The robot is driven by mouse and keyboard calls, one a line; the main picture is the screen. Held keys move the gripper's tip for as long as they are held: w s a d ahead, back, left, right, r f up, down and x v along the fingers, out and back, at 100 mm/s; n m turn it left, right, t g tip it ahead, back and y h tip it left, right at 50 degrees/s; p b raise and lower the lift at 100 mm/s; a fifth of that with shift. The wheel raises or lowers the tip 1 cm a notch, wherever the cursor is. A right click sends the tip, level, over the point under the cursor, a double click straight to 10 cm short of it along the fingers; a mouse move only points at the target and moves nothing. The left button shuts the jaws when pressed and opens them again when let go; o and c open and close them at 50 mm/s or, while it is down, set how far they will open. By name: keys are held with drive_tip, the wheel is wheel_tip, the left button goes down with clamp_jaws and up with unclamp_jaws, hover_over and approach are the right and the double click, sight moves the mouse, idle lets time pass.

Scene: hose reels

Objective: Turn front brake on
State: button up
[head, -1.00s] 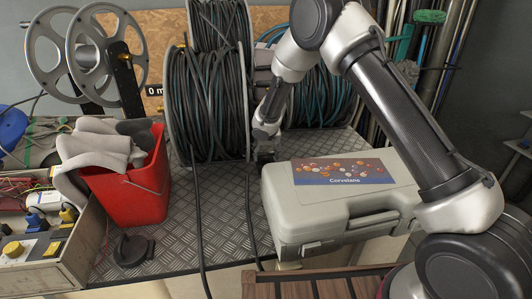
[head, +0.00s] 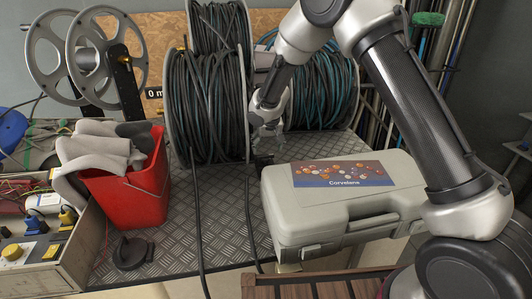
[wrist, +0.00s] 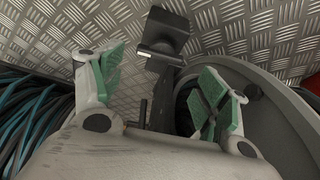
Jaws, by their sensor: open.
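The front hose reel (head: 205,110), wound with dark cable, stands on the checker-plate bench. My gripper (head: 266,142) is just right of its flange, low over the bench. In the wrist view my gripper (wrist: 162,82) is open, its green-padded fingers spread apart. A dark bar with a square block at its end (wrist: 165,32) shows between and beyond the fingers. A thin upright pin (wrist: 143,112) stands beside it. I cannot tell for certain which of these is the front brake. The grey reel flange (wrist: 262,95) lies close behind the right finger. No grip on anything shows.
A grey "Corvelane" case (head: 340,200) lies close in front and right of my gripper. A second reel with teal cable (head: 325,90) stands behind it. A red bucket with cloths (head: 140,195) and a control box (head: 75,250) are at left. Cables hang over the front edge.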

drive_tip(key=v, duration=0.5)
drive_tip(key=shift+r, duration=0.15)
drive_tip(key=s+d+r+m+h, duration=0.1)
drive_tip(key=s+d+r, duration=0.7)
drive_tip(key=d+r, duration=0.25)
drive_tip(key=s+d+r+m, duration=0.1)
drive_tip(key=s+d+r, duration=0.7)
drive_tip(key=d, duration=0.4)
drive_tip(key=s+d+r, duration=0.1)
drive_tip(key=s+d, duration=0.3)
drive_tip(key=s, duration=0.8)
drive_tip(key=s+d+r, duration=0.2)
drive_tip(key=s+d, duration=0.3)
drive_tip(key=s, duration=0.7)
drive_tip(key=shift+d, duration=0.2)
